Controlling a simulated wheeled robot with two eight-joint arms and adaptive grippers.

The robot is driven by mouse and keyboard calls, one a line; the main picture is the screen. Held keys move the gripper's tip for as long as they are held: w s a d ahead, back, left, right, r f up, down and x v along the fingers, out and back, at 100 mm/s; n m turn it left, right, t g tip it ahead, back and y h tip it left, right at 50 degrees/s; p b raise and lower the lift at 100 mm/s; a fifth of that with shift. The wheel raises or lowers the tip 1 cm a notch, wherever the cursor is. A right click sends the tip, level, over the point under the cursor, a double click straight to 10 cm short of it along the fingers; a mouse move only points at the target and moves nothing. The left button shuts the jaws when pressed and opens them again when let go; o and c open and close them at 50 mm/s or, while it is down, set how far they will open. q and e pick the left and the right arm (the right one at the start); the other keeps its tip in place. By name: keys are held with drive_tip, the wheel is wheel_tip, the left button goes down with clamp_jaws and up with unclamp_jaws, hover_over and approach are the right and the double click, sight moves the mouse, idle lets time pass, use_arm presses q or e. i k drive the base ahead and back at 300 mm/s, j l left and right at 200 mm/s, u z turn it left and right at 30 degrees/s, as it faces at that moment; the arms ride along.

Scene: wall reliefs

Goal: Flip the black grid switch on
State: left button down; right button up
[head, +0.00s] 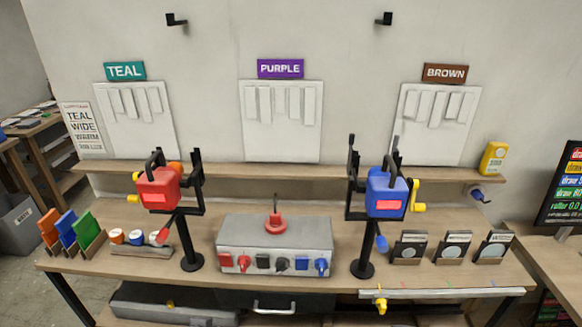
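A grey control box (274,232) sits on the middle of the workbench, with a row of coloured switches and knobs along its front. A black switch (262,262) is left of the middle of that row, and another dark knob (283,265) is just right of it. They are too small for me to read labels or tell on from off. A red ring-like part (276,224) with an upright stem stands on top of the box. Neither of my grippers is in view.
Black stands hold a red device (159,189) left of the box and a blue device (386,194) right of it. Coloured panels (87,232) stand at the left, dark card holders (450,247) at the right. A shelf (330,172) runs behind.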

sight(263, 261)
drive_tip(key=l+u, duration=0.35)
drive_tip(key=l, duration=0.3)
drive_tip(key=l+u, duration=0.35)
drive_tip(key=l, duration=0.35)
